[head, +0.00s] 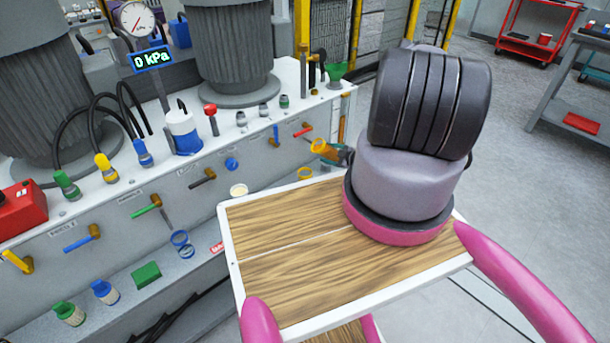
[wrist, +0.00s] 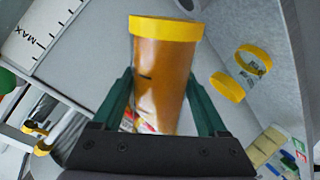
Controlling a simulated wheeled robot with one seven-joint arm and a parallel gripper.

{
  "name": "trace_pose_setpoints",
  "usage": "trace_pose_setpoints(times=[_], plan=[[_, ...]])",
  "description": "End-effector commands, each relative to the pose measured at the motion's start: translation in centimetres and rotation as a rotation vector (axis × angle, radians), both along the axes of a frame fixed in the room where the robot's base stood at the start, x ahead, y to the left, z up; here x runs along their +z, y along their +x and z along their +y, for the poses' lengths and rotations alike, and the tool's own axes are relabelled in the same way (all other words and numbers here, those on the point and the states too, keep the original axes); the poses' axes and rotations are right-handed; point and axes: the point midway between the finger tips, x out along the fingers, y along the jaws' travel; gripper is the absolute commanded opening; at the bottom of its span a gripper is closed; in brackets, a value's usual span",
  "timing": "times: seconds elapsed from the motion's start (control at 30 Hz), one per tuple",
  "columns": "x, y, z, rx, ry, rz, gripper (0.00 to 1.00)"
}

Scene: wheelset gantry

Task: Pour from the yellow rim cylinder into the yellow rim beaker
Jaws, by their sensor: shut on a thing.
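The yellow rim cylinder (wrist: 160,75) is amber-brown with a thick yellow rim, and fills the middle of the wrist view. My gripper (wrist: 163,88) is shut on it, with one dark green finger on each side. In the head view the cylinder (head: 328,150) shows beside my arm, tilted with its rim to the left. The rest of the gripper is hidden behind my arm there. A clear beaker with yellow rings, which looks like the yellow rim beaker (wrist: 229,86), is right of the cylinder in the wrist view. Its yellow rim also shows in the head view (head: 305,172), just below the cylinder.
A grey bench (head: 115,185) with valves, hoses and a gauge (head: 134,20) reading 0 kPa runs along the left. A red cart (head: 540,35) is at the back right. Floor between is open.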

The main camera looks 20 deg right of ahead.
Motion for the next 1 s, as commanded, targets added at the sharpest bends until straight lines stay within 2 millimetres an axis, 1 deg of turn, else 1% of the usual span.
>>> trace_pose_setpoints(times=[1.0], plan=[[0.17,0.06,-0.11,0.0,-0.062,-0.005,0.0]])
